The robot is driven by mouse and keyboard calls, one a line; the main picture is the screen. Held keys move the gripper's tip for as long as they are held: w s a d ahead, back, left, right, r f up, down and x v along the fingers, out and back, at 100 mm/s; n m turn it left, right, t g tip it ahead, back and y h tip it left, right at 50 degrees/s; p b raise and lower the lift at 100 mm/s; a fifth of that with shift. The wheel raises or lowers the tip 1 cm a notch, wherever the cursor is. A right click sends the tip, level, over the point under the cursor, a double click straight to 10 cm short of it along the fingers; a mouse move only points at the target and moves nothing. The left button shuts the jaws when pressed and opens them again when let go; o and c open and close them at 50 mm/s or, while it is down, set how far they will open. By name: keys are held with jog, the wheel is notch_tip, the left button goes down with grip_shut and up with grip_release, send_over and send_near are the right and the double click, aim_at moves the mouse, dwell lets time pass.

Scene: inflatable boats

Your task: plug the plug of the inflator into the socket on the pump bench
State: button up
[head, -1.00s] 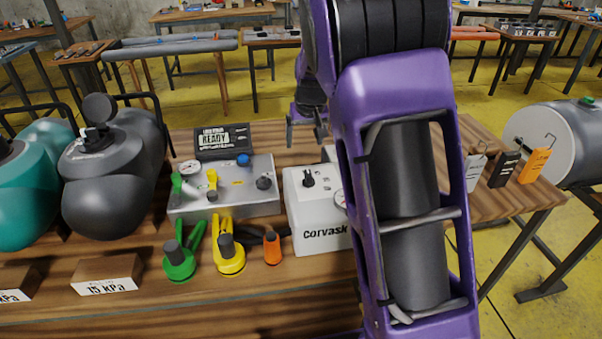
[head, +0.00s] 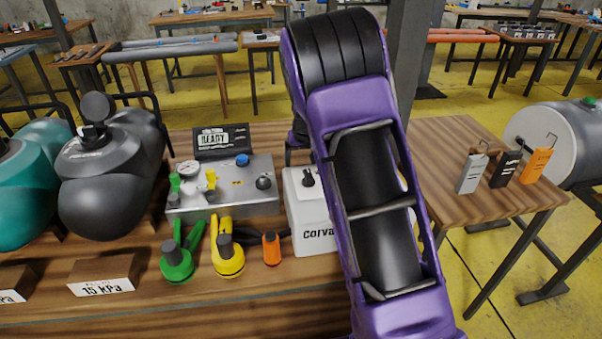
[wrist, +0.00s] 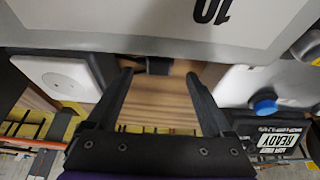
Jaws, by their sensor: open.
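The inflator, a white box lettered "Corvask" (head: 304,215) with a black dial, stands on the wooden bench, partly hidden by my arm. In the wrist view a white plate with a round recessed face (wrist: 62,78), seemingly the socket, is at the left. My gripper (wrist: 160,73) is open, its dark fingers spread over the bench. A small dark block (wrist: 158,66) shows between the fingertips at the edge of a pale surface; I cannot tell whether it is the plug or how near it is. In the head view my arm hides most of the gripper.
A metal control box (head: 222,190) with a blue knob stands left of the inflator, a READY sign (head: 221,141) behind it. Green (head: 177,262), yellow (head: 228,258) and orange (head: 271,248) fittings lie in front. Small tagged blocks (head: 505,170) stand at the right; the wood before them is clear.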

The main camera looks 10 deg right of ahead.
jog(key=x, duration=0.4)
jog(key=shift+c, duration=0.3)
grip_shut()
notch_tip(320, 180, up, 10)
jog(key=p, duration=0.1)
dwell(0.5)
jog(key=shift+d, duration=0.1)
